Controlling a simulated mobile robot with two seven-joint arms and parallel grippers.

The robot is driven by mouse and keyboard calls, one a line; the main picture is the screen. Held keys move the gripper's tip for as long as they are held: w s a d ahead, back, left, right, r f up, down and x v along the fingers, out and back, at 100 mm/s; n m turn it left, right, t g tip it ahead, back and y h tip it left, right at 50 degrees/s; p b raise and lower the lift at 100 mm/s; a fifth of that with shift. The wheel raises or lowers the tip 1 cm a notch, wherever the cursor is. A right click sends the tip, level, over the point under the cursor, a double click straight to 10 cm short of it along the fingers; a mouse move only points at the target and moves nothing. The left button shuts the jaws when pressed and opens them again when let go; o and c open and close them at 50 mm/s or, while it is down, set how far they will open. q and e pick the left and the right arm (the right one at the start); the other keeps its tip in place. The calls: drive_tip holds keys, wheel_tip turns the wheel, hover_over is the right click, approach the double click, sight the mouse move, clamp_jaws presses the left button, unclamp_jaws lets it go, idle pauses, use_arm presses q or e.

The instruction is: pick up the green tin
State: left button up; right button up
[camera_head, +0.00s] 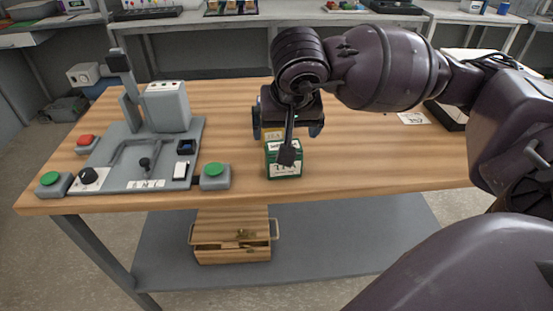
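The green tin (284,170) stands upright near the front edge of the wooden table, with a pale label on its front. A yellow item (272,134) shows just behind or above it, mostly hidden. My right gripper (286,132) comes in from the right and points down above and slightly behind the tin. Its two fingers are spread wider than the tin, one on each side. A dark part of the gripper hangs in front of the tin's top and hides some of it. I cannot tell whether any finger touches it. My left gripper is out of view.
A grey machine (168,108) with a base plate, knobs and green and red buttons fills the table's left side. A wooden box (232,256) sits on the lower shelf. A paper card (413,118) and dark tray (448,116) lie right. Table between is mostly clear.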

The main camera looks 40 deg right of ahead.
drive_tip(key=shift+n, duration=0.4)
drive_tip(key=x, duration=0.5)
drive_tip(key=shift+s+d+f+b, duration=0.1)
drive_tip(key=shift+s+b, duration=0.05)
drive_tip(key=shift+b, duration=0.25)
drive_tip(key=shift+f, duration=0.35)
drive_tip(key=x, duration=0.4)
drive_tip(key=shift+s+f+b, duration=0.25)
drive_tip(key=shift+s+b, duration=0.05)
drive_tip(key=shift+s, duration=0.05)
drive_tip(key=shift+w+f, duration=0.2)
drive_tip(key=shift+f, duration=0.15)
drive_tip(key=shift+c, duration=0.3)
drive_tip(key=c, duration=0.8)
